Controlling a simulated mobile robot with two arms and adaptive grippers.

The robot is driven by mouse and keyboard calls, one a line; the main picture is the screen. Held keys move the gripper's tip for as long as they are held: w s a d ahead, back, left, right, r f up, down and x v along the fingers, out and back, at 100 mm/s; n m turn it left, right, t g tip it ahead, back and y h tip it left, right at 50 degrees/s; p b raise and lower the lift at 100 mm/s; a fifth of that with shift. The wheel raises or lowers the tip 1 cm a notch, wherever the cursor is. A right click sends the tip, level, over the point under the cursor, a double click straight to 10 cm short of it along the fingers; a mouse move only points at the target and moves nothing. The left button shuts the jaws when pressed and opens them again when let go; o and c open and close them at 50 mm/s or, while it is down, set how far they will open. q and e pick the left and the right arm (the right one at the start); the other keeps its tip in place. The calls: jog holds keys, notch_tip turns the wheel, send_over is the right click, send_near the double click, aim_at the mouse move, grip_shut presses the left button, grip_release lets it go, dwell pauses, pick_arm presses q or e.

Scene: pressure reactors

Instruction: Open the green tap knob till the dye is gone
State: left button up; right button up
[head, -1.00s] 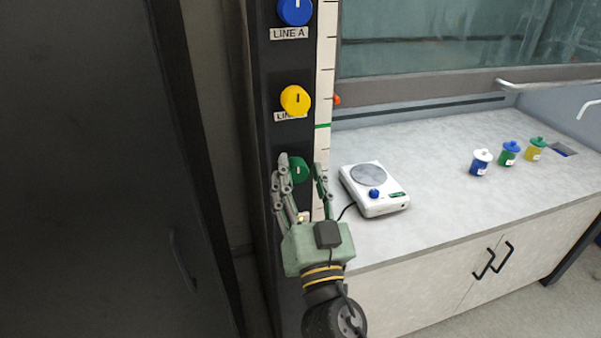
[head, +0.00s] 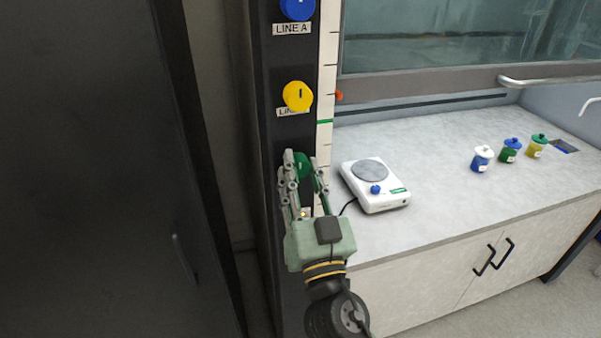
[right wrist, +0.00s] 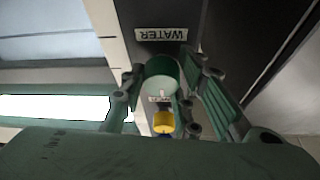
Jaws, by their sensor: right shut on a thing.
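The green tap knob (head: 302,163) is the lowest of three knobs on a dark upright panel (head: 294,58). My right gripper (head: 304,172) is shut on it, with fingers on its left and right sides. The right wrist view shows the green knob (right wrist: 161,76) between the fingers, near a "WATER" label (right wrist: 161,33) that appears upside down. A white scale strip (head: 326,80) with black ticks and a green mark (head: 325,122) runs along the panel's right edge. I cannot make out any dye. My left gripper is not in view.
A yellow knob (head: 298,96) and a blue knob labelled LINE A (head: 297,8) are above. A white hotplate (head: 376,186) stands on the grey worktop (head: 430,150) to the right. A dark cabinet (head: 90,170) is at left.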

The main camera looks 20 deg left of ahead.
jog(key=n, duration=0.2)
jog(key=n+g+y+p, duration=0.1)
jog(key=n, duration=0.1)
jog(key=shift+w+d+r+y, duration=0.15)
jog(key=shift+d+y, duration=0.05)
jog(key=shift+y, duration=0.1)
jog(key=n+p, duration=0.1)
jog(key=n, duration=0.1)
jog(key=shift+d+r+n+g+y, duration=0.1)
jog(key=shift+r+n+g+y, duration=0.05)
jog(key=shift+n+g+y, duration=0.2)
jog(key=n+g+p, duration=0.1)
jog(key=n+p, duration=0.1)
jog(key=n, duration=0.1)
jog(key=n+g+y+p, duration=0.1)
jog(key=n+p, duration=0.1)
jog(key=r+n+g+y+p, duration=0.1)
jog(key=n+g+p, duration=0.1)
jog(key=n, duration=0.1)
jog(key=shift+w+n, duration=0.1)
jog(key=shift+n, duration=0.25)
jog(key=n+g+p, duration=0.1)
jog(key=n, duration=0.2)
jog(key=shift+p, duration=0.35)
jog(key=shift+n+g, duration=0.65)
jog(key=shift+n, duration=0.65)
jog(key=o, duration=1)
jog(key=shift+o, duration=0.2)
jog(key=shift+f, duration=0.25)
